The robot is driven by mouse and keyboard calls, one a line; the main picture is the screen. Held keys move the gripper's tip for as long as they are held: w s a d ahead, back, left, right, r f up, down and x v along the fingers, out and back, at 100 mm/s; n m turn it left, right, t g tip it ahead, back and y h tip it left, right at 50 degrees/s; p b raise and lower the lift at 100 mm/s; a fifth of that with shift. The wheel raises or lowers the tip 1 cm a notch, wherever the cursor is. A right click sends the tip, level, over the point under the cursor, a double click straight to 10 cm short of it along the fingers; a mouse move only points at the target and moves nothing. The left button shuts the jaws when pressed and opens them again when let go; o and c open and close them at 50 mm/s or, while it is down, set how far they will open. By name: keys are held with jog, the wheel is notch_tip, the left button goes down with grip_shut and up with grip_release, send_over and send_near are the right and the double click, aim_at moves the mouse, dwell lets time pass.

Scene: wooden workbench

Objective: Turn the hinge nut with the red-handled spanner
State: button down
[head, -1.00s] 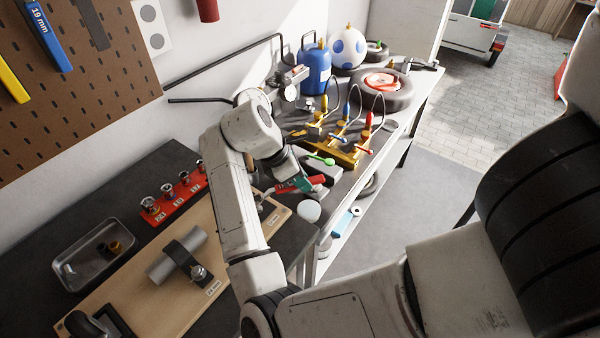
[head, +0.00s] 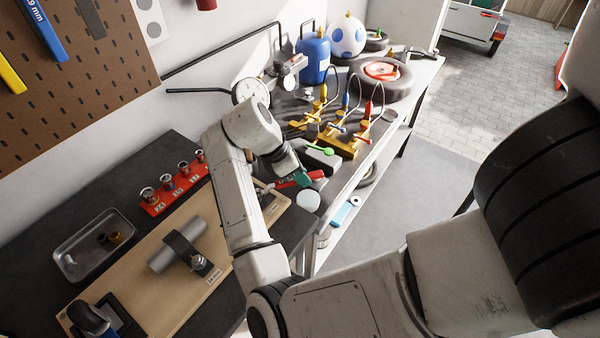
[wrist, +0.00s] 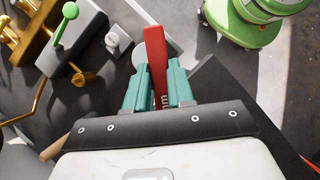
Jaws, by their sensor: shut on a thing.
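My gripper (head: 303,178) is at the far right end of the wooden board, its teal fingers closed on a red handle. The red-handled spanner (wrist: 155,45) shows in the wrist view, gripped between both fingers (wrist: 157,85), its handle pointing away from the wrist. In the head view part of the red spanner (head: 286,184) shows left of the fingers; its working end is hard to make out. A silver nut (head: 198,262) sits by the strap on the board, beside a small label. My arm covers the middle of the board, so I cannot tell which nut is the hinge nut.
A red socket rail (head: 175,188) and a metal tray (head: 95,245) lie left of the wooden board (head: 150,283). Yellow valve blocks (head: 340,143), a wheel (head: 383,80) and a blue tank (head: 315,62) crowd the far bench. A white round thing (head: 308,200) is close to my gripper.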

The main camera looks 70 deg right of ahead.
jog(key=shift+f, duration=0.65)
dwell(0.4)
jog(key=shift+s+a+m+g+y, duration=0.3)
jog(key=shift+s+a+m+y, duration=0.25)
jog(key=shift+a+m, duration=0.5)
jog(key=shift+d, duration=0.1)
jog(key=shift+s+a+m+y, duration=0.2)
jog(key=shift+a+m+y, duration=0.05)
jog(key=shift+a+m, duration=0.35)
jog(key=shift+s+a+m+y, duration=0.2)
jog(key=shift+a+m, duration=0.25)
jog(key=shift+m, duration=0.2)
